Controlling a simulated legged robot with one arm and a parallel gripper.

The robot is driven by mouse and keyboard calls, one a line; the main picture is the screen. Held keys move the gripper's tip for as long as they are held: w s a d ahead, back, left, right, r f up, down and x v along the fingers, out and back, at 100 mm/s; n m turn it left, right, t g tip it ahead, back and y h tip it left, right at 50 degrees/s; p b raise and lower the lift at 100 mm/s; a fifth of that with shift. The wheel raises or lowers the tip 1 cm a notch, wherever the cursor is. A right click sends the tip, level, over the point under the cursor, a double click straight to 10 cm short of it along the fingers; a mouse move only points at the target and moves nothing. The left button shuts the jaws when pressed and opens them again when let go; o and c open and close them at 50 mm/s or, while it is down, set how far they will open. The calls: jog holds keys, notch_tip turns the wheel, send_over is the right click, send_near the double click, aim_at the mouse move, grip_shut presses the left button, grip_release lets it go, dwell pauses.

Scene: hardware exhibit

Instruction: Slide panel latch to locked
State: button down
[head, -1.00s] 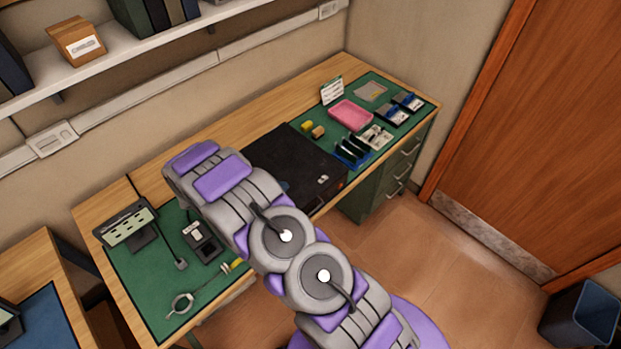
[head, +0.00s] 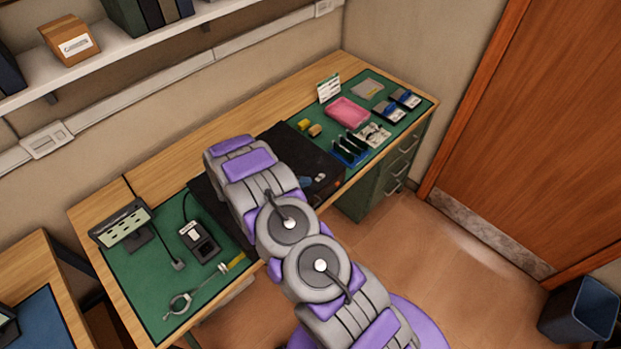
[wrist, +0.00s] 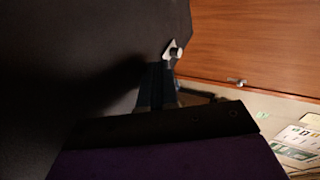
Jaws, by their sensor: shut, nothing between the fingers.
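A black flat case (head: 283,140) lies on the desk in the head view, mostly covered by my arm. A small light piece (head: 320,178) shows near its front right corner; I cannot tell if it is the latch. In the wrist view a large dark surface (wrist: 80,50) fills the left side. A small pale metal piece with a dark round centre (wrist: 173,50), possibly the latch, sits at its right edge. My gripper (wrist: 160,72) is shut and empty, its dark fingers just below that piece; I cannot tell whether they touch.
A pink tray (head: 348,112), a blue rack (head: 350,150) and small parts occupy the right of the desk. A black device (head: 199,240) and a stand (head: 123,223) are at left. A shelf (head: 130,42) runs above.

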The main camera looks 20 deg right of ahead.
aim_at(320, 174)
jog(key=shift+w+d+r, duration=0.1)
jog(key=shift+w+d, duration=0.1)
jog(key=shift+d, duration=1.25)
jog(key=shift+w+d+r+p, duration=0.2)
jog(key=shift+d+r+p, duration=0.05)
jog(key=shift+d+p, duration=0.45)
jog(key=shift+w+d+f+p, duration=0.2)
jog(key=shift+d+p, duration=0.3)
jog(key=shift+p, duration=0.2)
jog(key=shift+a, duration=0.1)
